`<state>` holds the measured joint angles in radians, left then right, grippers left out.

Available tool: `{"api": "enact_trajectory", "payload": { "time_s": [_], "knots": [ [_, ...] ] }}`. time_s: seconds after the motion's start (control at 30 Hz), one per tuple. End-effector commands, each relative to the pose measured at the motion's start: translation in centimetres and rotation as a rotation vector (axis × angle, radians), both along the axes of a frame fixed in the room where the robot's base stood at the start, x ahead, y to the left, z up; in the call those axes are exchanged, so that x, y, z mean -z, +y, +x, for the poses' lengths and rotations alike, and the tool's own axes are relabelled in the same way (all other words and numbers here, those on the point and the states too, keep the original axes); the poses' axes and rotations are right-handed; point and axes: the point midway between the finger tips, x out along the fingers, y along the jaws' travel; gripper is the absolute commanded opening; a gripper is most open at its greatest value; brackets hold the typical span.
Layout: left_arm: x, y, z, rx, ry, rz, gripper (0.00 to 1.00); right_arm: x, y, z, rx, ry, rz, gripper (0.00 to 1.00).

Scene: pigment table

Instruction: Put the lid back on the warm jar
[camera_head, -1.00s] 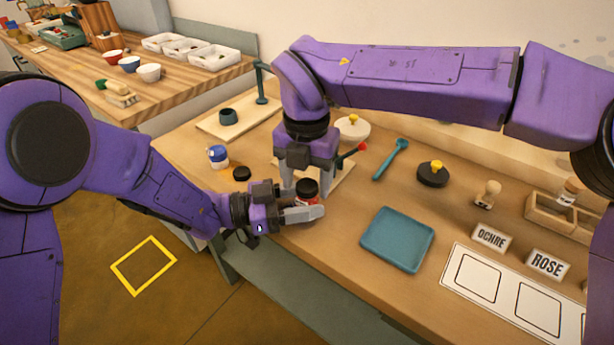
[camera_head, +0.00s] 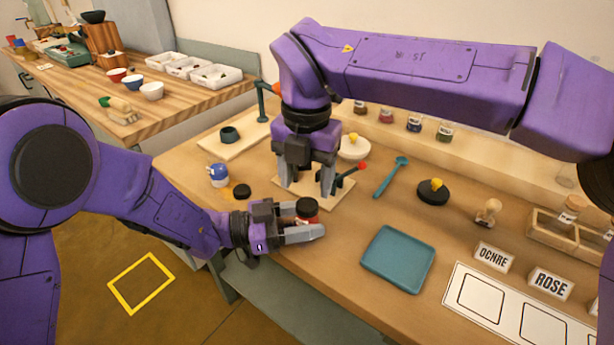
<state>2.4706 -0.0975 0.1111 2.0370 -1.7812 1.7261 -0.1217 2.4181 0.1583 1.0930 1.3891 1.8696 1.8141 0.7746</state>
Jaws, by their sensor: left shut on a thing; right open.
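My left gripper (camera_head: 307,224) is shut on a small jar with a red body (camera_head: 307,220), near the table's front edge. A black lid (camera_head: 307,207) sits on top of the jar and looks level; whether it is fully seated I cannot tell. My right gripper (camera_head: 306,184) is open, pointing down just above and behind the jar, with its fingers spread and nothing between them. Another black disc (camera_head: 242,191) lies flat on the table to the left, near a blue-and-white jar (camera_head: 218,175). The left fingers hide part of the red jar.
A teal tray (camera_head: 397,259) lies to the right of the jar. A board (camera_head: 345,190) with a red-knobbed rod lies behind my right gripper.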

Motion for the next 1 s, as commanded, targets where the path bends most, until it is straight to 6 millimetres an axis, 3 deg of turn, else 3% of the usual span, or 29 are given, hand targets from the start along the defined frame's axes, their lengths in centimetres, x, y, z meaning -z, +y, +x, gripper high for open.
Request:
{"api": "enact_trajectory", "payload": {
  "time_s": [0.13,0.4,0.53,0.7,1.0],
  "knots": [
    [0.0,0.0,0.0,0.0,0.0,0.001,0.0,-1.4,0.2,0.2,-0.185,-0.017,0.004,0.63],
    [0.1,0.0,0.0,0.0,0.0,0.001,0.0,-3.1,0.1,0.2,-0.904,-0.014,-0.007,0.63],
    [0.1,0.0,0.0,0.001,0.0,0.001,0.0,-3.3,-0.1,0.1,-1.15,-0.005,-0.009,0.63],
    [0.1,0.0,0.0,0.001,0.0,0.001,0.0,-3.3,-0.2,0.0,-1.29,0.001,-0.009,0.63],
    [0.1,0.0,0.0,0.001,0.0,0.002,0.0,-3.2,-0.2,0.0,-1.299,0.001,-0.009,0.63]
  ]
}}
